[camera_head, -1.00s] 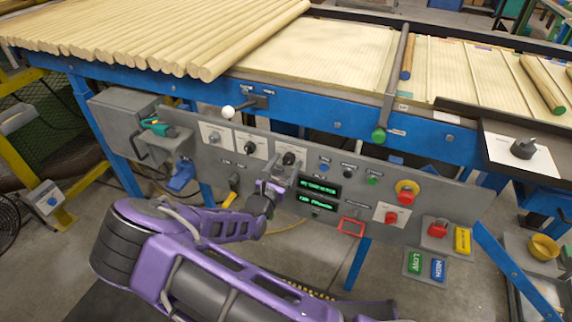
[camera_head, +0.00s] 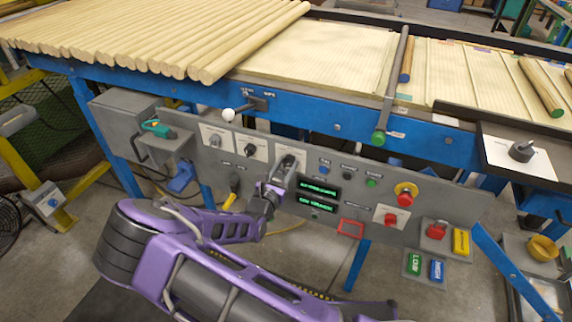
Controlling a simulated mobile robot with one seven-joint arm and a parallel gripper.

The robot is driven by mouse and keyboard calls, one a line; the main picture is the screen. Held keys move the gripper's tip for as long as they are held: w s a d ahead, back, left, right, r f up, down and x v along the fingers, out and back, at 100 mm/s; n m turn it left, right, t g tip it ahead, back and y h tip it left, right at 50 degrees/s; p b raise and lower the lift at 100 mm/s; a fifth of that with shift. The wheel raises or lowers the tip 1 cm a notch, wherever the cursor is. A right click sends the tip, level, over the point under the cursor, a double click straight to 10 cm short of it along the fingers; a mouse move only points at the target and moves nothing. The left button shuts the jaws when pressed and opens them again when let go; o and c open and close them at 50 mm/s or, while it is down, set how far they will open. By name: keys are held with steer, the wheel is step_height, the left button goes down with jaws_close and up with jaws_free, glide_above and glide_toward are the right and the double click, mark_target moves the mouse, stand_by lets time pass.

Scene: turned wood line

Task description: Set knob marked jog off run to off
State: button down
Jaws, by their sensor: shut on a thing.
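The left knob (camera_head: 214,140) and the middle knob (camera_head: 250,149) are uncovered. The right knob is hidden behind my gripper (camera_head: 287,162), and only the upper part of its white plate (camera_head: 290,146) shows. My gripper reaches the panel from below and is shut on this right knob. The plate markings are too small to read, so I cannot tell the knob's setting.
Two green-lit displays (camera_head: 319,188) sit just right of my gripper. Small push buttons (camera_head: 371,183), a red emergency button (camera_head: 405,197) and a red switch (camera_head: 437,230) are further right. A white-balled lever (camera_head: 228,114) sticks out above the knobs. Wooden rods (camera_head: 150,40) lie on the blue-framed table.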

steer(key=n+p, duration=0.3)
steer(key=n, duration=0.1)
steer(key=shift+r+n, duration=0.15)
steer(key=shift+n, duration=0.15)
steer(key=shift+n+p, duration=0.8)
steer(key=shift+n, duration=0.8)
steer(key=shift+f, duration=0.2)
steer(key=shift+c, duration=2.1)
jaws_free()
steer(key=v, duration=1.7)
steer(key=shift+s+p, duration=0.2)
steer(key=shift+p, duration=0.1)
steer(key=shift+r, duration=0.1)
